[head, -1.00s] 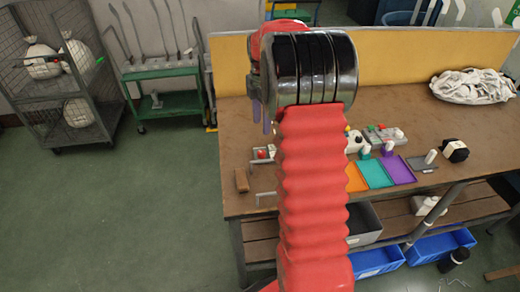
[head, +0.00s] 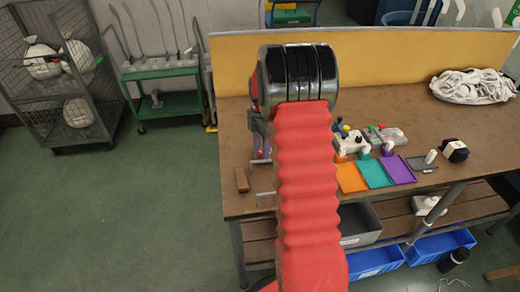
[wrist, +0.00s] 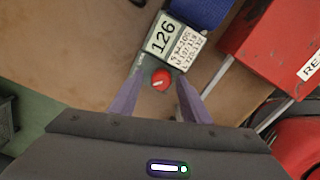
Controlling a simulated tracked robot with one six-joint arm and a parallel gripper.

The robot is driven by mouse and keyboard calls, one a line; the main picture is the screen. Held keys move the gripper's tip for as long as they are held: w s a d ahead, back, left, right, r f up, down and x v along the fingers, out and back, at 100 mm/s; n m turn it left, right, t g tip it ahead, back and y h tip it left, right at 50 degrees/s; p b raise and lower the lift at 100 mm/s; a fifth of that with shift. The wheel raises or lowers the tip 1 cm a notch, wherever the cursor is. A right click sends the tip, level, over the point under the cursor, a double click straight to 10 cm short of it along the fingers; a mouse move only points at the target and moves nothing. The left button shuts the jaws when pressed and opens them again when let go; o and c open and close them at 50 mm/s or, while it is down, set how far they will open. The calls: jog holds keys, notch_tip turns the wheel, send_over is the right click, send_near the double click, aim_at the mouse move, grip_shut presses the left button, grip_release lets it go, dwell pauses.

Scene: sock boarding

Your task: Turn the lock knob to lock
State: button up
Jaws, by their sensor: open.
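The lock knob (wrist: 160,79) is a small round red knob with a pale mark across it, in the wrist view. It sits just below a grey box (wrist: 160,45) labelled "126". My gripper (wrist: 155,92) is open, with its two purple fingers on either side of the knob in the picture. I cannot tell whether the fingers touch it or how far above it they are. In the head view my red arm hides most of the gripper and the knob area.
Orange (head: 351,177), teal (head: 374,173) and purple (head: 397,169) trays lie on the workbench (head: 400,110).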

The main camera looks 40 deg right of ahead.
jog(key=shift+c, duration=0.5)
jog(key=c, duration=0.9)
jog(key=shift+a, duration=0.2)
jog(key=shift+c, duration=0.2)
jog(key=shift+d, duration=0.15)
jog(key=shift+w, duration=0.1)
jog(key=shift+m, duration=1.5)
jog(key=m, duration=0.6)
jog(key=shift+r, duration=0.1)
